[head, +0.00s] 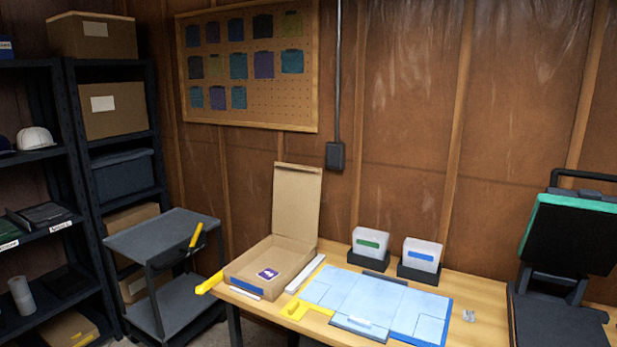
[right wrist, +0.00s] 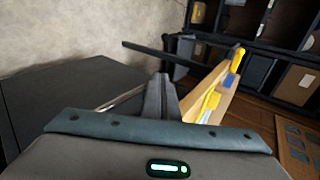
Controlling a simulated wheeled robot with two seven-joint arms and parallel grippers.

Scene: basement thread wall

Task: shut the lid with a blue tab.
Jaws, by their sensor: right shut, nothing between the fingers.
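A cardboard box (head: 258,262) stands open at the left end of the table. Its lid (head: 297,203) stands upright at the back, leaning slightly back. A blue strip (head: 247,286) shows low on the box's front; I cannot make out a separate blue tab on the lid. Neither gripper shows in the head view.
A blue mat with pale sheets (head: 375,300) covers the table's middle. Two bins (head: 369,241) (head: 422,252) stand behind it. A black press with a green edge (head: 575,203) stands raised at right. A grey cart (head: 160,235) is left of the table.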

